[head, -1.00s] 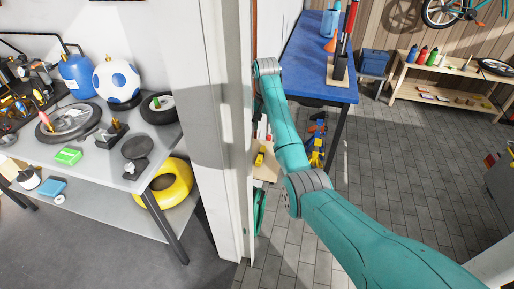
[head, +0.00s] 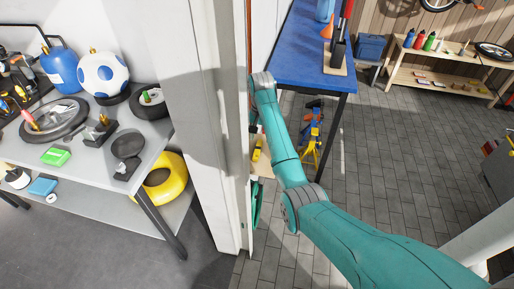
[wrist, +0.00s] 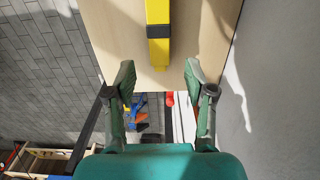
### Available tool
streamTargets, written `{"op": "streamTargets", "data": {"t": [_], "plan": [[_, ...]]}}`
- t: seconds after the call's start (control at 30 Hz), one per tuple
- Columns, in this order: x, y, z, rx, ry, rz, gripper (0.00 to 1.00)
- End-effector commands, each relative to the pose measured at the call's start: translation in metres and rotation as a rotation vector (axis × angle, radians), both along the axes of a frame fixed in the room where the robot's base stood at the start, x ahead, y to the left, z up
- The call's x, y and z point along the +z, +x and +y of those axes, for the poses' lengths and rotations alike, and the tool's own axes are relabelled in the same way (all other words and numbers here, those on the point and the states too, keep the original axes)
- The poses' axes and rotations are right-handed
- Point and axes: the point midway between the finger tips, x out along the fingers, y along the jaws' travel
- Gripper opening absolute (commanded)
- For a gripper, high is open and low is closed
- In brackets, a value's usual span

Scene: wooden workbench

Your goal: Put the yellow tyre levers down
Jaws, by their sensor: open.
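The yellow tyre levers (wrist: 158,30), a narrow yellow bundle with a black band, lie on a light wooden surface (wrist: 208,35) at the top middle of the wrist view. A small yellow piece that looks like them (head: 257,150) shows beside the door frame in the head view, on a pale wooden surface (head: 263,168). My gripper (wrist: 158,78) is open, with its green fingers apart and nothing between them. The levers' near end is just beyond the fingertips, not gripped.
A white door frame (head: 205,110) stands left of my arm. A blue-topped bench (head: 300,50) is beyond, with a yellow and blue stand (head: 312,140) on the floor below it. A grey table (head: 85,165) with wheels is at left.

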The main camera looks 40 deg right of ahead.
Motion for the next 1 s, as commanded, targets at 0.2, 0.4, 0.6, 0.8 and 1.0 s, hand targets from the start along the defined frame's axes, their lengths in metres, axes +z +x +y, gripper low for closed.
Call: {"op": "streamTargets", "data": {"t": [0.2,0.4,0.6,0.8,1.0], "plan": [[-0.022,-0.008,0.003,-0.003,0.001,0.001,0.54],[-0.022,-0.008,0.003,-0.002,0.000,0.000,0.49],[-0.022,-0.008,0.003,-0.002,0.000,0.000,0.00],[-0.022,-0.008,0.003,-0.002,0.000,0.000,0.00],[-0.019,-0.006,0.002,-0.002,0.000,0.000,0.00]]}}
